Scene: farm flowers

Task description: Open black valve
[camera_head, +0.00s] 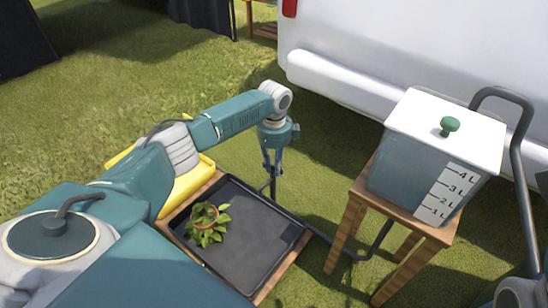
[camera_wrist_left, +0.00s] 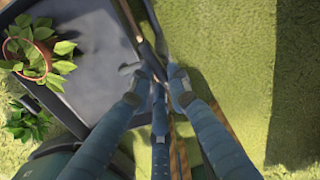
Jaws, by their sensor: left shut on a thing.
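The black valve (camera_wrist_left: 147,58) sits on a thin dark pipe beside the tray edge in the left wrist view. Its small handle shows next to the fingertips, and part of it is hidden between them. My left gripper (camera_head: 272,170) points down beside the far right corner of the black tray (camera_head: 255,262). In the left wrist view my left gripper (camera_wrist_left: 158,92) has its fingers shut on the valve. In the head view the valve is mostly hidden by the fingers. My right gripper is not in view.
A lidded container (camera_head: 412,180) with a litre scale stands on a wooden stool (camera_head: 360,200) at the right. A dark pipe (camera_head: 372,246) runs from below it toward the tray. A potted plant (camera_head: 206,222) stands in the tray. A white vehicle (camera_head: 400,50) is behind.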

